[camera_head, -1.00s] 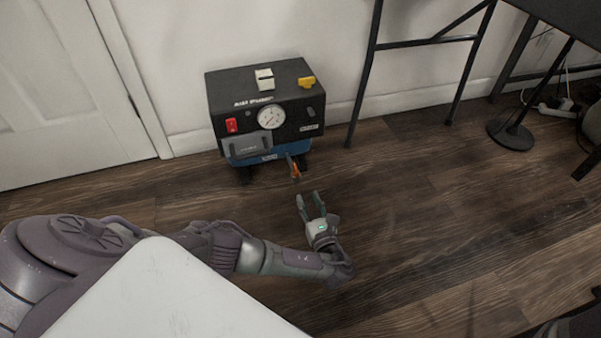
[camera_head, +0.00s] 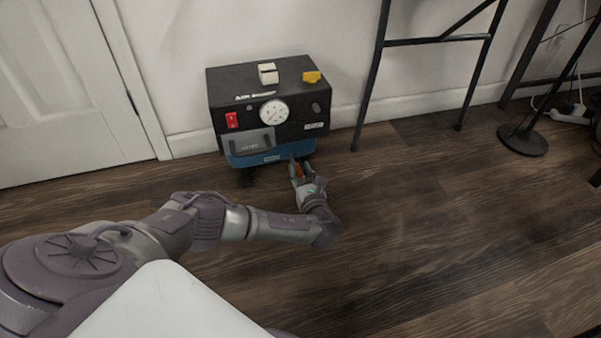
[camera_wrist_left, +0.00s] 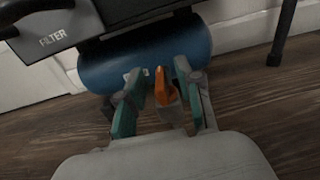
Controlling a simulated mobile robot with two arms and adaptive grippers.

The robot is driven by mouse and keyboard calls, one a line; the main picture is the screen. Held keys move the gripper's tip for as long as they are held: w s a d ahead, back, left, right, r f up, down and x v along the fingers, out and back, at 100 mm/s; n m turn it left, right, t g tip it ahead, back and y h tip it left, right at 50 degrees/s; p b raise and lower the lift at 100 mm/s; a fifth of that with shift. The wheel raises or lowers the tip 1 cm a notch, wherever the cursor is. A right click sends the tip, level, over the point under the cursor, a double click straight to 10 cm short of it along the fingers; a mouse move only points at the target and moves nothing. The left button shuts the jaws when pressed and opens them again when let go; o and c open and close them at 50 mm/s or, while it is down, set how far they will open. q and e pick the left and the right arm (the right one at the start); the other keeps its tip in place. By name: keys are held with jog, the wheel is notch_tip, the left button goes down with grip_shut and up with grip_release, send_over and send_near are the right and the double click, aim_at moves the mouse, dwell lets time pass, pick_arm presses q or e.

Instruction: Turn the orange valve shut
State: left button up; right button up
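The orange valve (camera_wrist_left: 165,88) sits low at the front of the machine, below the blue tank (camera_wrist_left: 150,52). It also shows small in the head view (camera_head: 299,170), partly hidden by my gripper. My left gripper (camera_head: 301,172) is at the valve. In the left wrist view its green fingers (camera_wrist_left: 155,95) are spread on either side of the orange handle, with a visible gap at least on the left. The right finger is close to the handle; I cannot tell if it touches. My right gripper is not in view.
The black machine (camera_head: 230,93) with a gauge (camera_head: 274,112) and red switch (camera_head: 232,120) stands against the white wall. A black table leg (camera_head: 372,75) and a round stand base (camera_head: 523,140) are to the right. The wooden floor in front is clear.

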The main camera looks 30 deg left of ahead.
pick_arm(q)
grip_shut()
